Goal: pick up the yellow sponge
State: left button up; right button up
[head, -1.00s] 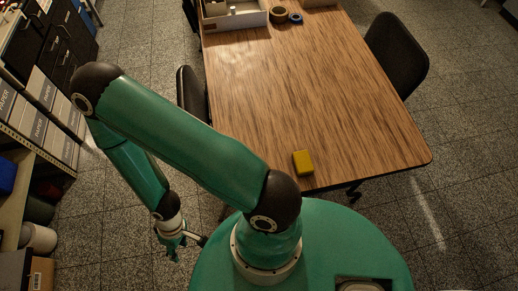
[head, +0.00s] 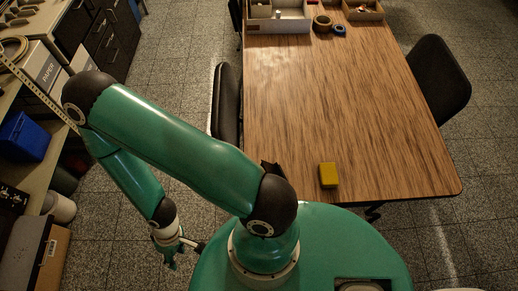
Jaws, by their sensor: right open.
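The yellow sponge (head: 328,175) lies on the wooden table (head: 345,110) near its front edge, with bare tabletop around it. My right gripper (head: 176,256) hangs low at the lower left, over the floor and beside my green base. It is open and empty, well to the left of the sponge and apart from the table. Its arm arches up and over to the left of the sponge. My left gripper is not in view.
A white divided box (head: 279,26), tape rolls (head: 322,23) and a wooden tray (head: 363,12) stand at the table's far end. Black chairs (head: 439,80) flank the table. Shelving with a blue bin (head: 25,137) is at left. A dark object (head: 270,167) shows partly behind my arm.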

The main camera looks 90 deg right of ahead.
aim_at(329, 178)
jog(key=z, duration=0.05)
jog(key=k, duration=1)
jog(key=z, duration=2.2)
jog(key=k, duration=0.25)
jog(key=u, duration=0.85)
jog(key=i, duration=0.15)
jog(key=z, duration=1.95)
jog(key=i, duration=0.6)
jog(key=u, duration=0.2)
jog(key=k, duration=0.5)
